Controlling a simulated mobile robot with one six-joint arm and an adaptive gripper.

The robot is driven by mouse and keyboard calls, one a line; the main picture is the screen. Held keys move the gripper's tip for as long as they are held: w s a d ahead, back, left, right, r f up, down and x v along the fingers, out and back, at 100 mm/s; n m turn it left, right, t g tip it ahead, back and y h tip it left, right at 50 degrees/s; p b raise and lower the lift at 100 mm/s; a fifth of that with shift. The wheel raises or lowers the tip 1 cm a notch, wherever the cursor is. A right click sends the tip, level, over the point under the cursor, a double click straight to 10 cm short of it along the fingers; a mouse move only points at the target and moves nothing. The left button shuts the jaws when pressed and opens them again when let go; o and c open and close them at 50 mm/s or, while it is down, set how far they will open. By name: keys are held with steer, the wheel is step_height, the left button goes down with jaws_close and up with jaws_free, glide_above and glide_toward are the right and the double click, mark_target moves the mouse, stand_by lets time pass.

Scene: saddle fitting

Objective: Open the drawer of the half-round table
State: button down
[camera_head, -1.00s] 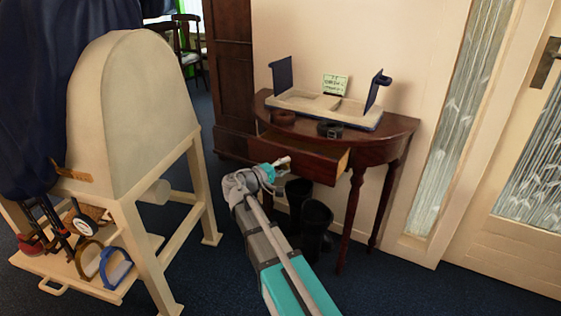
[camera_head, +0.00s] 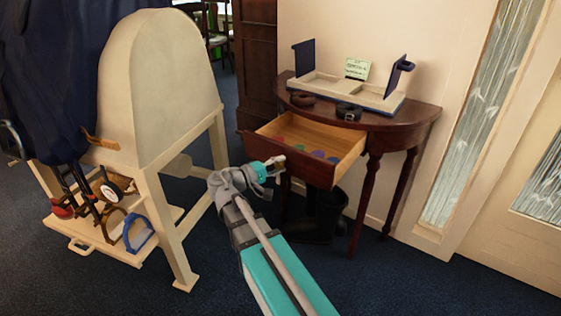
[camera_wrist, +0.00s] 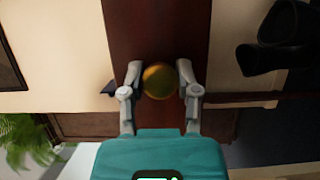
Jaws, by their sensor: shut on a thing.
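The half-round table (camera_head: 425,119) is dark reddish wood and stands against the wall. Its drawer (camera_head: 318,171) is pulled well out, and several coloured round things (camera_head: 305,151) lie inside it. My gripper (camera_head: 278,163) is at the drawer's front face in the head view. In the wrist view my gripper (camera_wrist: 159,80) has its two fingers on either side of a round brass knob (camera_wrist: 159,83) on the dark drawer front. The fingers are shut on the knob. In the head view the knob is hidden by my gripper.
On the tabletop stand a divided tray (camera_head: 340,88) with dark uprights, a small green card (camera_head: 357,69) and two coiled straps (camera_head: 348,111). Black boots (camera_head: 328,205) stand below the drawer. A cream saddle stand (camera_head: 160,90) with a lower shelf is at the left.

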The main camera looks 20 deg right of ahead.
steer(key=shift+a, duration=0.2)
steer(key=shift+w, duration=0.1)
steer(key=shift+c, duration=1.7)
jaws_free()
steer(key=shift+d, duration=0.1)
steer(key=s+a, duration=0.2)
steer(key=a, duration=1)
steer(key=shift+d, duration=0.1)
